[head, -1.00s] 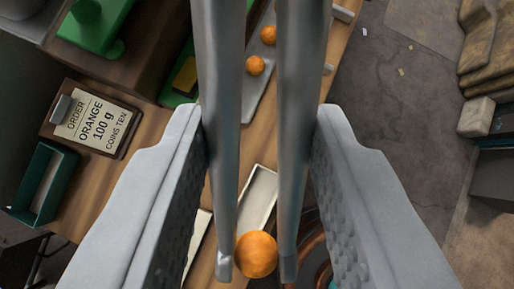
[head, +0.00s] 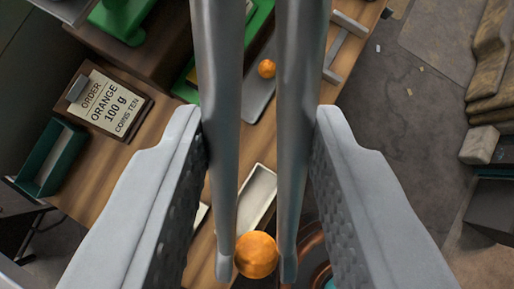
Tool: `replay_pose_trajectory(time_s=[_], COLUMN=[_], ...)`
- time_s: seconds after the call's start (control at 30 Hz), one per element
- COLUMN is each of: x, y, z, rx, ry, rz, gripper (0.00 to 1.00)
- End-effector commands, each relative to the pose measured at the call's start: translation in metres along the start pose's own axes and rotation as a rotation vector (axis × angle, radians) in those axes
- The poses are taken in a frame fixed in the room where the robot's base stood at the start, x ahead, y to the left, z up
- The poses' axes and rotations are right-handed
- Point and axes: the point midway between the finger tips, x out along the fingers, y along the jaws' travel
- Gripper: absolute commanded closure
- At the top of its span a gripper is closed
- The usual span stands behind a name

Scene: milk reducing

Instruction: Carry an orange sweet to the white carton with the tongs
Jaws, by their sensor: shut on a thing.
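My gripper (head: 260,125) is shut on the grey metal tongs (head: 226,160), with one long arm against each jaw. The tong arms run down the picture. An orange sweet (head: 256,256) sits between the tong tips near the bottom. A pale, open rectangular carton (head: 266,186) lies on the wooden counter beyond the tips, partly hidden by a tong arm. Another orange sweet (head: 266,68) shows between the tong arms, on a grey tray (head: 258,100) farther up.
An order board (head: 110,102) reads ORANGE 100 g. A dark green open box (head: 50,158) stands at the left. A copper-coloured rounded thing (head: 318,245) shows beside the right tong tip. Grey floor (head: 400,130) lies to the right.

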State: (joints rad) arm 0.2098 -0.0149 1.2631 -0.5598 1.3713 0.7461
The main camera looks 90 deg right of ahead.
Motion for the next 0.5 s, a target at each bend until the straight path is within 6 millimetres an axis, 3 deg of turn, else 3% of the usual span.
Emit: replay_pose_trajectory(time_s=[0.5], x=[0.03], y=[-0.002], z=[0.029], rx=[0.0], ry=[-0.001], rz=[0.001], gripper=[0.74])
